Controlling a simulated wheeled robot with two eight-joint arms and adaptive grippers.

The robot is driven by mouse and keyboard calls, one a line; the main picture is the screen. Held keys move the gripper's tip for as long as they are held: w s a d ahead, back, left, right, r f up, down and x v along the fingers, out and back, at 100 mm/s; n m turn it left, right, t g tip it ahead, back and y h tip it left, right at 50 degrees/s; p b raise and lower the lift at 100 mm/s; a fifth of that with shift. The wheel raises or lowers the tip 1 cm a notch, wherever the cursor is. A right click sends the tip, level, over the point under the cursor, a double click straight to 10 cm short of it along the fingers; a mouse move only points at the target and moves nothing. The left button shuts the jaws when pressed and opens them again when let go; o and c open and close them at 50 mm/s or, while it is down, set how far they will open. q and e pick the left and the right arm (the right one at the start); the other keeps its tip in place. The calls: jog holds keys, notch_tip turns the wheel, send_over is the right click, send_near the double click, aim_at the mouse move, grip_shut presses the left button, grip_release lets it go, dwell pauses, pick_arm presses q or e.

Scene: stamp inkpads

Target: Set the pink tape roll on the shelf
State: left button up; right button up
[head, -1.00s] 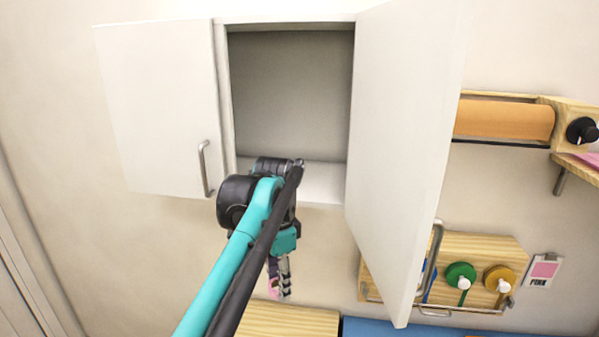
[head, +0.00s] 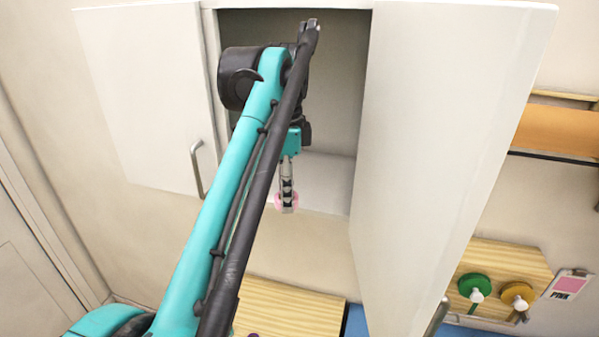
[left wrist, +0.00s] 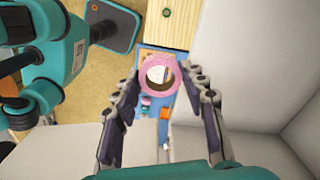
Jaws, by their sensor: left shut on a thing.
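The pink tape roll (head: 279,202) hangs at the tip of my left gripper (head: 287,207), which points down in the head view. In the left wrist view the roll (left wrist: 158,57) is a pink ring between the fingertips of my gripper (left wrist: 160,80), which is shut on it. The shelf (head: 327,180) is the pale floor of an open wall cabinet. The roll appears near the front edge of the shelf in the head view; the exact gap is hard to tell. My arm hides part of the cabinet's inside. My right gripper is not in view.
The left cabinet door (head: 140,100) and the large right door (head: 440,150) stand open beside the opening. A wooden top (head: 295,315) lies below. Green (head: 475,287) and yellow (head: 517,295) discs hang on a wooden board at the right. No objects show on the visible shelf floor.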

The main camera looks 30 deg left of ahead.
pick_arm(q)
jog(key=p, duration=0.2)
send_over(298, 188)
jog(key=s, duration=0.2)
jog(key=shift+w+d+f, duration=0.1)
jog(key=shift+w+d, duration=0.05)
jog(key=shift+d, duration=0.2)
jog(key=shift+w+a, duration=0.3)
jog(key=shift+w, duration=0.3)
jog(key=shift+w+f, duration=0.15)
notch_tip(298, 188, down, 2)
jog(key=shift+w+f, duration=0.1)
jog(key=shift+f, duration=0.55)
jog(key=shift+f, duration=0.1)
jog(key=o, duration=0.6)
jog(key=shift+c, duration=0.2)
jog(key=o, duration=0.3)
